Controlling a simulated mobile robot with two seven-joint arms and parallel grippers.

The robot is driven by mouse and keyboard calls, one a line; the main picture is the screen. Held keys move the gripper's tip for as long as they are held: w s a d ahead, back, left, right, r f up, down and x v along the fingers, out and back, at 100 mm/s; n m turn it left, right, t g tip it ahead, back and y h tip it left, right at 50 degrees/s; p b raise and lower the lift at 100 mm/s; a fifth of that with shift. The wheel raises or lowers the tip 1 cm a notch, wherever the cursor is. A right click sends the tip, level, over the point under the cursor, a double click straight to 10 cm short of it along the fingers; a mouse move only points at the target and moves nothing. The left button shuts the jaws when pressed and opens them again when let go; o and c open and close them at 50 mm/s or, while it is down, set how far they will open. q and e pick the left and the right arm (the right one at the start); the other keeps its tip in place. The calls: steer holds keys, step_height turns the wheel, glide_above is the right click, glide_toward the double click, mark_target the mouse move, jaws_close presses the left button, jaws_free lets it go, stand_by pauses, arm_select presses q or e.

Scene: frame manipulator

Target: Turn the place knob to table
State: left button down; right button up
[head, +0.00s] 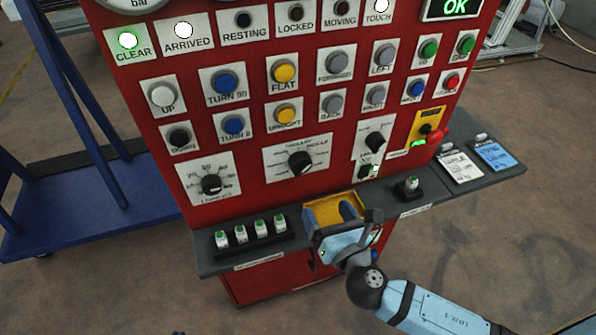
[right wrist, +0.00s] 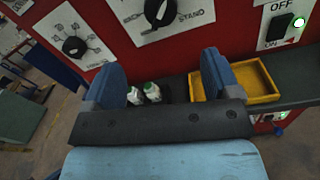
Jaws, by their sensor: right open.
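The knob panel with several place labels is in the middle of the red console, and its black knob (head: 300,162) is untouched. In the right wrist view this knob (right wrist: 160,11) is cut by the top edge, with the word STAND to its right. Its pointer direction is too small to tell. My right gripper (head: 331,214) is open and empty, below the knob and in front of the yellow tray. Its two blue fingers (right wrist: 160,72) stand wide apart in the right wrist view. My left gripper is not in view.
A second dial (head: 211,184) sits left of the knob and a smaller knob (head: 375,141) right of it. The grey ledge (head: 463,192) holds a yellow tray (head: 322,205), several white-and-green pieces (head: 241,234) and cards. A blue trolley (head: 90,198) stands at the left.

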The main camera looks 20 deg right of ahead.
mark_target(304, 171)
steer(key=w, duration=0.4)
steer(key=w+p, duration=0.1)
steer(key=w, duration=0.7)
steer(key=shift+a, duration=0.4)
steer(key=shift+w+a+p, duration=0.1)
steer(key=shift+w+p, duration=0.2)
steer(key=shift+w, duration=0.3)
steer(key=c, duration=0.9)
